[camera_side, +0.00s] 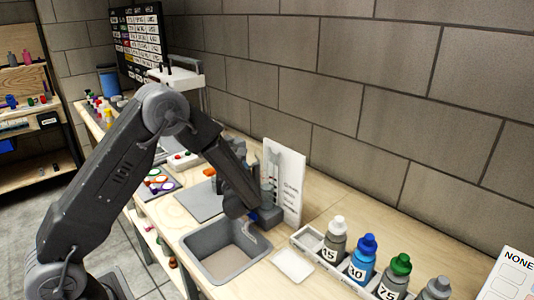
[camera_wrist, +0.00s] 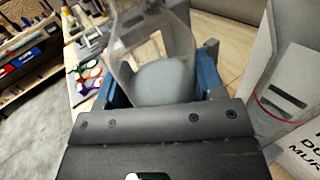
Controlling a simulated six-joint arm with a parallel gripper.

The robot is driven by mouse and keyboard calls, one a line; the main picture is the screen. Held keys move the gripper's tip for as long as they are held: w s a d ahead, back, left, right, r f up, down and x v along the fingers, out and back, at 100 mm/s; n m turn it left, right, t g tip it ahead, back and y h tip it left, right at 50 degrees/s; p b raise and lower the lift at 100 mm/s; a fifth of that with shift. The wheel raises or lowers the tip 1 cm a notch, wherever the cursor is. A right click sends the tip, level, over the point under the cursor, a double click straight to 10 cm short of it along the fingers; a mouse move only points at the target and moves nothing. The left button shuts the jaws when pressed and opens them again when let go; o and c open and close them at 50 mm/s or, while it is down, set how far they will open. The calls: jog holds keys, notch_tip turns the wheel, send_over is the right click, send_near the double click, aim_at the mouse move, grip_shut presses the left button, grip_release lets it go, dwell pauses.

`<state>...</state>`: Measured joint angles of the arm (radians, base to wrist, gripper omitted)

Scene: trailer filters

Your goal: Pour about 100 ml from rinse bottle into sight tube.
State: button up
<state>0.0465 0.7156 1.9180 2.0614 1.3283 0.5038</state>
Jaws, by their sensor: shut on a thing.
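My gripper (camera_side: 265,213) is low beside the grey basin, in front of an upright white panel (camera_side: 289,185). In the wrist view its blue jaws (camera_wrist: 160,80) are shut on a clear bottle (camera_wrist: 150,40), which appears to be the rinse bottle. Pale grey matter shows inside the bottle; its mouth is out of that view. In the side view the arm and gripper hide much of the bottle.
A grey basin (camera_side: 190,243) is sunk in the bench. A rack (camera_side: 308,240) at right holds several bottles, including grey 15 (camera_side: 335,243), blue 30 (camera_side: 362,260) and green 75 (camera_side: 395,277). A white pad (camera_side: 292,266) lies between basin and rack. The block wall stands close behind.

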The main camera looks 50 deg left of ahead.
jog(key=shift+r+n, duration=0.1)
jog(key=shift+n, duration=0.2)
jog(key=shift+a+r, duration=0.1)
jog(key=shift+r, duration=2.3)
jog(key=shift+f, duration=2)
